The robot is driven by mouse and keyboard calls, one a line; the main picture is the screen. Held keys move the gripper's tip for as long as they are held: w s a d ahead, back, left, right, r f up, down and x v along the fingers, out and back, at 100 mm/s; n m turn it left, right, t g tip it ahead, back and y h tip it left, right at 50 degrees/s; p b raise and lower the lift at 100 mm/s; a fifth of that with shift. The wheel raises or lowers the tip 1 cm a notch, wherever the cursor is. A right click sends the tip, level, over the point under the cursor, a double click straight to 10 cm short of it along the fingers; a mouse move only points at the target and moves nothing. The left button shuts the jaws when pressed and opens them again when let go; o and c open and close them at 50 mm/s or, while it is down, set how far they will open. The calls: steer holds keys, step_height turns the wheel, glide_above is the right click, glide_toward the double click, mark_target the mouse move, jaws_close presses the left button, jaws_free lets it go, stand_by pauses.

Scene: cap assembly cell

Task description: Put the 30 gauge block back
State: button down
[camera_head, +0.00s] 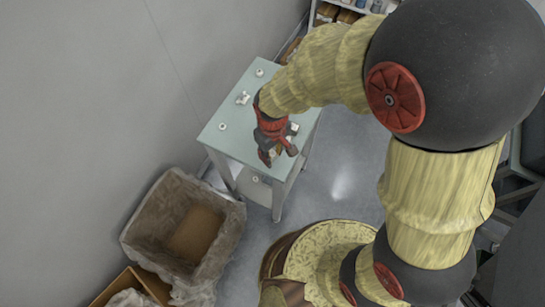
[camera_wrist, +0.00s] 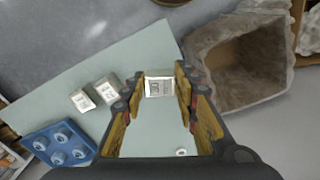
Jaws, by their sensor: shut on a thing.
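My gripper (camera_wrist: 160,88) is shut on a small metal gauge block (camera_wrist: 159,87) at its fingertips. The block's white label faces the wrist camera; its digits are blurred and may read 30. Two more labelled blocks, one left block (camera_wrist: 82,101) and one nearer block (camera_wrist: 107,89), stand on the pale table to the left in the wrist view. In the head view my gripper (camera_head: 278,153) is over the near part of the table (camera_head: 230,143). The held block is mostly hidden there by the fingers. I cannot tell whether it touches the tabletop.
A blue holder with round pegs (camera_wrist: 60,146) sits at the left in the wrist view. A small white ring (camera_wrist: 181,152) lies on the table. A large lined bin (camera_head: 142,232) stands on the floor beside the table. A shelf (camera_head: 344,14) is at the back.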

mark_target(272, 155)
steer(key=shift+w+f, duration=0.2)
steer(key=shift+f, duration=0.15)
steer(key=shift+f+b, duration=0.55)
steer(key=shift+f, duration=0.9)
steer(key=shift+f, duration=0.15)
steer(key=c, duration=1.4)
jaws_free()
